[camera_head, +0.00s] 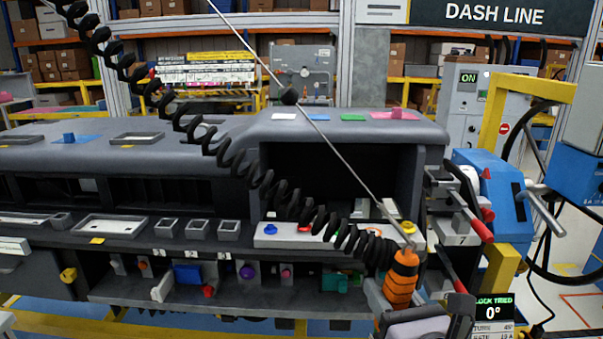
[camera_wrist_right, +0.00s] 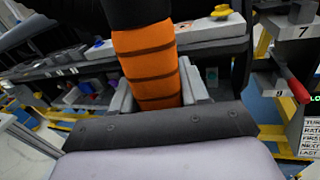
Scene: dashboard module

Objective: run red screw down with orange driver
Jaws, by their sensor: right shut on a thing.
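The orange driver (camera_head: 402,278) stands nearly upright at lower right, with a black coiled cord and a thin cable at its top. My right gripper (camera_head: 388,298) is shut on its ribbed body. In the right wrist view the driver (camera_wrist_right: 150,65) sits between the grey fingers (camera_wrist_right: 155,88). A small red piece (camera_head: 304,229), perhaps the red screw, shows on a pale bar (camera_head: 285,241) on the dashboard ledge, left of the driver and partly behind the cord. The driver's tip is hidden. My left gripper is out of view.
A blue knob (camera_head: 270,230) and a yellow knob (camera_head: 409,227) are on the same pale bar. Numbered holders with red handles (camera_head: 480,230) stand at right, beside a blue machine (camera_head: 493,190). The coiled cord (camera_head: 235,155) crosses in front of the dashboard (camera_head: 340,130).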

